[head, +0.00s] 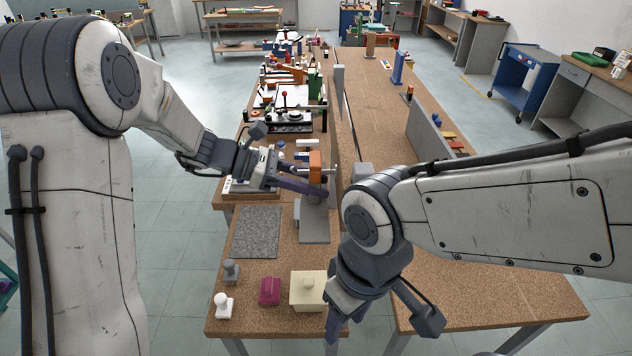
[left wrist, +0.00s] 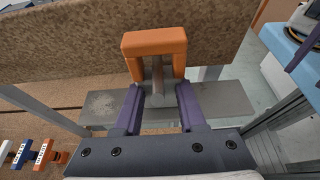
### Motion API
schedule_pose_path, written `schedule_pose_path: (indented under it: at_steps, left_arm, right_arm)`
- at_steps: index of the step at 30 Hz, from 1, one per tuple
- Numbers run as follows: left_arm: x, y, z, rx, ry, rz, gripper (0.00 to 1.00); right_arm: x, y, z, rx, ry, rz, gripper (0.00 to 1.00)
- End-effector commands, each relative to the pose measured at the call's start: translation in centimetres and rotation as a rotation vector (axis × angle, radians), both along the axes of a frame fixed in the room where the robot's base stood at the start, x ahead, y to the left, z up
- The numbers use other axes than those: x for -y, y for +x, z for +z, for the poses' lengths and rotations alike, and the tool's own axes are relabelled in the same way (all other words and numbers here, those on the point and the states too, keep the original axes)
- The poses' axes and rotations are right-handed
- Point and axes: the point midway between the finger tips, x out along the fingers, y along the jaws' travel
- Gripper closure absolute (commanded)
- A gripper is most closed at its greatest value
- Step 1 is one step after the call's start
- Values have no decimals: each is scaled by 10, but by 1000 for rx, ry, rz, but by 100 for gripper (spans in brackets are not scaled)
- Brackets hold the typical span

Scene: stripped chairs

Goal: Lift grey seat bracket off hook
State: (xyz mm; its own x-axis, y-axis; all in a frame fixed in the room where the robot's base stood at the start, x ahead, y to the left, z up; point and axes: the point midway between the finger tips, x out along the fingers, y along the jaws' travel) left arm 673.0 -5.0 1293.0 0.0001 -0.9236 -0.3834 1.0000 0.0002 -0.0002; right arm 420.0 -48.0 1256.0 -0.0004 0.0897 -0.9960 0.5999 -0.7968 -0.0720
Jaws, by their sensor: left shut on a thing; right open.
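The grey seat bracket (head: 318,224) stands at the inner edge of the left bench, with an orange block (head: 315,163) at its top. A thin silver hook (head: 333,170) shows beside the orange block. My left gripper (head: 322,189) reaches in from the left and is shut at the bracket, just under the orange block. In the left wrist view its two purple fingers (left wrist: 159,95) lie at the legs of the orange U-shaped piece (left wrist: 155,42), with a grey post between them. The exact contact is partly hidden. My right gripper (head: 383,322) is open and empty, pointing down at the front.
A grey mat (head: 257,232), a white knob (head: 223,305), a grey knob (head: 231,271), a magenta block (head: 269,291) and a cream box (head: 308,290) lie on the front left bench. Tools crowd the bench behind.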

Motion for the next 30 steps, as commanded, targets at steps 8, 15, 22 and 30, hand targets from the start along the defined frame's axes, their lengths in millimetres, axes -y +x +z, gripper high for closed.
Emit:
schedule_pose_path:
  at_steps: [8,15,22,30]
  left_arm:
    - [-11,1,3,2,-2,1,100]
    - [-20,0,4,2,-2,1,100]
    - [-29,0,6,1,-3,0,100]
    - [-39,1,7,1,-2,2,100]
  right_arm:
    - [0,0,4,0,0,0,50]
    - [0,0,6,0,0,0,50]
    - [0,0,9,0,0,0,50]
    - [0,0,12,0,0,0,50]
